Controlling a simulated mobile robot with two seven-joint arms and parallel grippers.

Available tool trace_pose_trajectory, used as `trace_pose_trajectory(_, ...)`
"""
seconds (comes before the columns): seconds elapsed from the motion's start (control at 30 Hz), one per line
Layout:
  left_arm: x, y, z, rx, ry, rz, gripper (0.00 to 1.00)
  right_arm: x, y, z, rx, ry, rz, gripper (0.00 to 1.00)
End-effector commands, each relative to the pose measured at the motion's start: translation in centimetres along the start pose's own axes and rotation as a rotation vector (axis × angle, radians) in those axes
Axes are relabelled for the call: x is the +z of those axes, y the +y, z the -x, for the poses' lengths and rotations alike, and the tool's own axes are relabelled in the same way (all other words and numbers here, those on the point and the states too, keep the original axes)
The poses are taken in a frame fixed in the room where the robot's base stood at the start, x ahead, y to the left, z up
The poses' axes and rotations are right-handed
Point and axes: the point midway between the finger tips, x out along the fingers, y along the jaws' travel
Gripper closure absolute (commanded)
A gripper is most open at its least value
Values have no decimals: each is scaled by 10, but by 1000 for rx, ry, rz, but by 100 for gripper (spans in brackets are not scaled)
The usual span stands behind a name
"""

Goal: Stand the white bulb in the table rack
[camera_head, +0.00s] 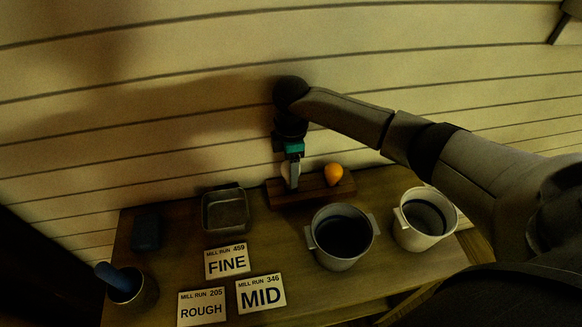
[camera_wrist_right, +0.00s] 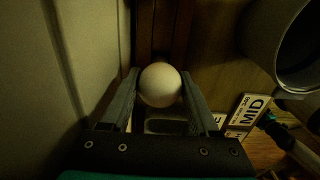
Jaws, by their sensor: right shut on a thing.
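The white bulb (camera_wrist_right: 160,85) sits between the two fingers of my right gripper (camera_wrist_right: 163,100), which is shut on it. In the head view my right gripper (camera_head: 291,180) points down at the left part of the wooden table rack (camera_head: 318,193), close to the wall. The fingers mostly hide the bulb there, and I cannot tell whether it touches the rack. The rack also shows beyond the bulb in the wrist view (camera_wrist_right: 163,35). A dark part with teal at the wrist view's lower right looks like my left gripper (camera_wrist_right: 268,119); its jaws are unclear.
An orange bulb (camera_head: 333,174) stands in the rack's right part. A metal tin (camera_head: 226,230), several label cards (camera_head: 227,261) and a cup with a blue handle (camera_head: 148,291) are left.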

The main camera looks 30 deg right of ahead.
Motion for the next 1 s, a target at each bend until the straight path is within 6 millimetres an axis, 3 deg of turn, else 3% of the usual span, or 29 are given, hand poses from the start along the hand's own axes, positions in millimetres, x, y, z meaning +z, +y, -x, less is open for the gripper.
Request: trace_pose_trajectory(1.0, 2, 0, 7, 0, -4, 1, 9, 0, 0, -2, 0, 0, 1, 92)
